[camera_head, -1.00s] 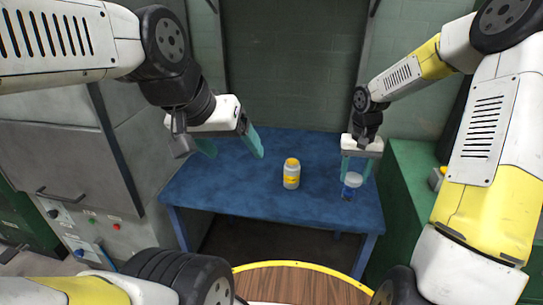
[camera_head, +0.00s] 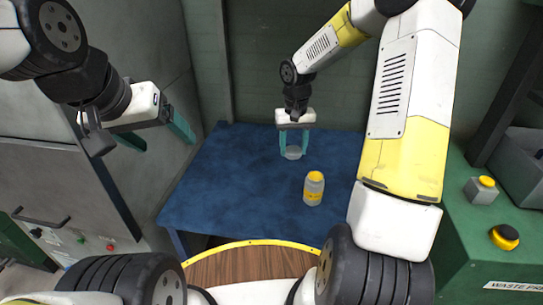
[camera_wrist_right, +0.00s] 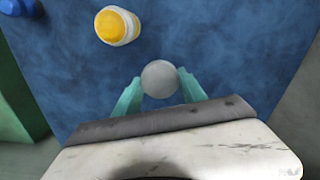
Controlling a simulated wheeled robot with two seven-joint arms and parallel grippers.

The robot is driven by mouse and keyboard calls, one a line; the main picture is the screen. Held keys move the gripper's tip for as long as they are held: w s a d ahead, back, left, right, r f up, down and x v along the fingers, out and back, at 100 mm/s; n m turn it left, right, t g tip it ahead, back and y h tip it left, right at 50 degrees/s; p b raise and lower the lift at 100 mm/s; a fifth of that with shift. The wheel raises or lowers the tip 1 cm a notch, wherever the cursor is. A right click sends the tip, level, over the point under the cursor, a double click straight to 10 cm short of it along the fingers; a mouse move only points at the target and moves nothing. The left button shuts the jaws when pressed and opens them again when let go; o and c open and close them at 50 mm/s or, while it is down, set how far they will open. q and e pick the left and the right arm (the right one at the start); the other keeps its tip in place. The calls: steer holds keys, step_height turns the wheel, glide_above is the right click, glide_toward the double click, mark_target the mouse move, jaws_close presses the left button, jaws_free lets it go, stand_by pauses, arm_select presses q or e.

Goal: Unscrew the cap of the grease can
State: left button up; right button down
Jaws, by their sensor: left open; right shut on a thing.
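My right gripper (camera_head: 293,152) is shut on a short grey round piece like a cap (camera_head: 292,153), over the back of the blue table. In the right wrist view the grey piece (camera_wrist_right: 160,79) shows as a plain disc between the teal fingers. A blue object (camera_wrist_right: 20,6), partly cut off, is at the top left there, apart from the gripper. The right arm hides that spot in the head view. A pale jar with a yellow cap (camera_head: 314,189) stands upright to the front right of the right gripper. My left gripper (camera_head: 157,138) is open and empty, left of the table.
The blue table (camera_head: 235,180) is mostly bare, with free room on its left and middle. A green cabinet with a yellow-and-black button (camera_head: 505,237) stands at the right. A grey cabinet (camera_head: 80,190) is at the left. A round wooden top (camera_head: 245,265) is in front.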

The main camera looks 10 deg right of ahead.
mark_target(292, 182)
steer(key=shift+w+a+n, duration=0.3)
steer(key=shift+w+a, duration=0.05)
steer(key=shift+w, duration=0.1)
steer(key=shift+s+d+r+n, duration=0.25)
steer(key=shift+s+n, duration=0.05)
steer(key=shift+n, duration=0.5)
steer(key=shift+w+n, duration=0.1)
steer(key=shift+n, duration=0.3)
steer(key=n, duration=0.2)
steer(key=r+n, duration=0.1)
steer(key=n, duration=0.5)
steer(key=r+n, duration=0.1)
steer(key=n, duration=0.2)
steer(key=shift+d, duration=0.15)
steer(key=n, duration=0.3)
steer(key=r+n, duration=0.1)
steer(key=n, duration=0.2)
steer(key=shift+d+n, duration=0.1)
steer(key=shift+n, duration=0.2)
steer(key=n, duration=0.4)
steer(key=shift+r, duration=0.3)
steer(key=n, duration=0.4)
steer(key=shift+d+r, duration=0.1)
steer(key=shift+r, duration=0.25)
step_height(292, 182, down, 17)
steer(key=shift+f, duration=0.1)
